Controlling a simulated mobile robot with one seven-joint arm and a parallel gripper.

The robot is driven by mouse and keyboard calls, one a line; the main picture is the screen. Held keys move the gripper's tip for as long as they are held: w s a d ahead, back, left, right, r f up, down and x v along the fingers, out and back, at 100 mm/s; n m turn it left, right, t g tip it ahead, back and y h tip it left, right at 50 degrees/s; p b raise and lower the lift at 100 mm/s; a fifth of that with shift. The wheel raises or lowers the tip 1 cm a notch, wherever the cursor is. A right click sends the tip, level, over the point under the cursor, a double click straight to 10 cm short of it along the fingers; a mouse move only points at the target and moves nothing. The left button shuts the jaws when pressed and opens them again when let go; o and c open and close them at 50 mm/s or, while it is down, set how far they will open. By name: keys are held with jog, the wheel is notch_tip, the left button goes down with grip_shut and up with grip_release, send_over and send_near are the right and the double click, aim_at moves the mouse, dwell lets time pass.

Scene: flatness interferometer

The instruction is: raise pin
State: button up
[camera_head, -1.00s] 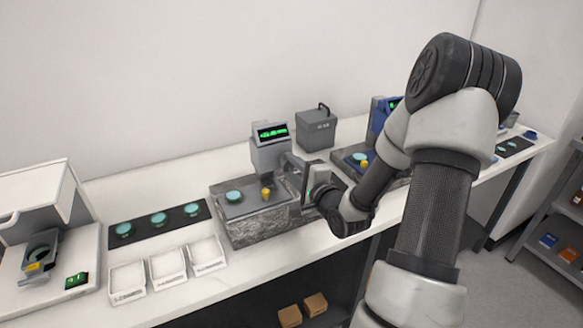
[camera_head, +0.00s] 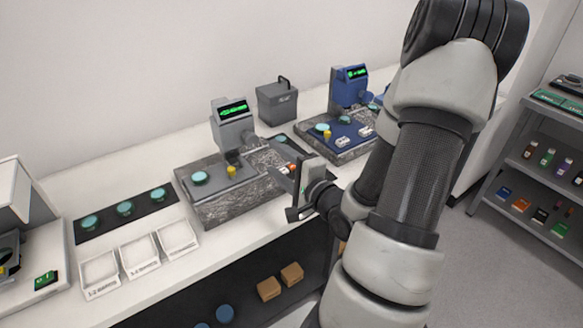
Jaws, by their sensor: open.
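A small yellow peg-like knob (camera_head: 231,171) stands on the grey interferometer (camera_head: 232,128), on the top plate of its mottled stone base. It is the only pin-like part I can make out on this unit. A teal disc (camera_head: 199,178) lies on the same plate, left of the knob. My gripper (camera_head: 282,193) is at the right end of the stone base, to the right of the knob and apart from it. It is open and I see nothing between its fingers. My gripper and wrist hide the right end of the base.
A blue interferometer (camera_head: 350,92) stands further back right, with a grey lidded box (camera_head: 277,103) left of it. White trays (camera_head: 139,256) and a dark mat (camera_head: 86,235) with teal discs lie to the left. Shelves (camera_head: 545,150) stand at the far right.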

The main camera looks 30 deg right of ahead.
jog(key=s+p, duration=0.6)
jog(key=p, duration=0.1)
jog(key=shift+d+r+p, duration=0.2)
jog(key=shift+r+p, duration=0.1)
jog(key=shift+r, duration=0.05)
